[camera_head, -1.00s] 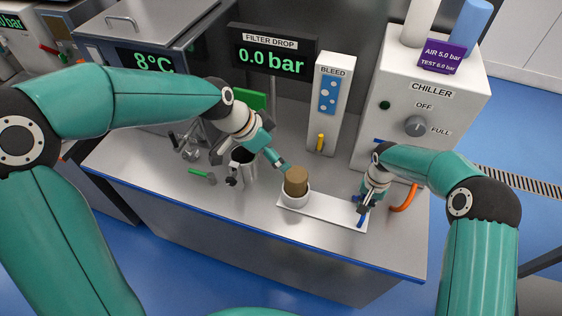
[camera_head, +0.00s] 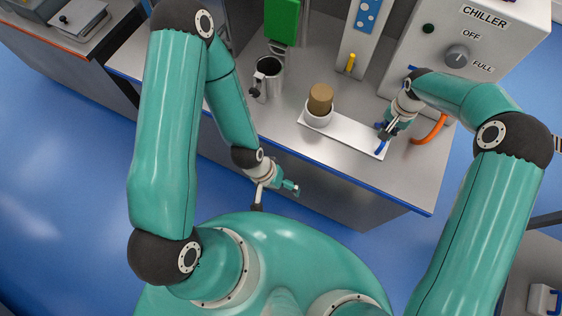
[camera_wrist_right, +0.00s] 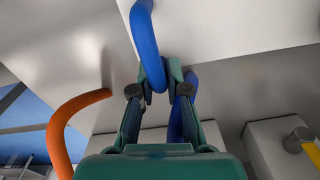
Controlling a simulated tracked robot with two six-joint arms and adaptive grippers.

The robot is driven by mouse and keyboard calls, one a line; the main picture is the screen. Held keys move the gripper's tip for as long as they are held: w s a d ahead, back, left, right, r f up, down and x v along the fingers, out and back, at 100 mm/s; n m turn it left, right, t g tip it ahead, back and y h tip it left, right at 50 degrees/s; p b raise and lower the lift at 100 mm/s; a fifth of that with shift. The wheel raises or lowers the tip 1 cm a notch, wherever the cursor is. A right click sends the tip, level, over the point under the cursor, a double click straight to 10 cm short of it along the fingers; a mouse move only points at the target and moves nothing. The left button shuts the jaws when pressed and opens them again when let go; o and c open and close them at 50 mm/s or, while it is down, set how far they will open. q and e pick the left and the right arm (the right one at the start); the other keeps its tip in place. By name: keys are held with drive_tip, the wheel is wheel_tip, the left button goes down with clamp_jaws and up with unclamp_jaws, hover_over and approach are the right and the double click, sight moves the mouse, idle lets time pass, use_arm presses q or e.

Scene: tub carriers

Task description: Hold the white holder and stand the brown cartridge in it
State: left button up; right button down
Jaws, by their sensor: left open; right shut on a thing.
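The brown cartridge (camera_head: 320,97) stands upright in the round cup of the white holder (camera_head: 345,132) on the steel bench. Its lower end is hidden inside the cup. My right gripper (camera_head: 384,136) is shut on the holder's blue handle at the right end of the plate. In the right wrist view the blue handle (camera_wrist_right: 149,45) passes between the fingertips (camera_wrist_right: 160,82), under the white plate (camera_wrist_right: 225,25). My left gripper (camera_head: 275,197) is open and empty. It is in front of the bench's front edge, well apart from the cartridge.
A steel jug (camera_head: 269,74) stands on the bench left of the holder. An orange hose (camera_head: 430,131) curves by the chiller (camera_head: 470,50), right of my right gripper; it also shows in the right wrist view (camera_wrist_right: 58,135). The bench in front of the holder is clear.

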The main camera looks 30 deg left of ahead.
drive_tip(key=c, duration=1.1)
unclamp_jaws()
wheel_tip(320, 180, up, 12)
drive_tip(key=shift+f, duration=0.1)
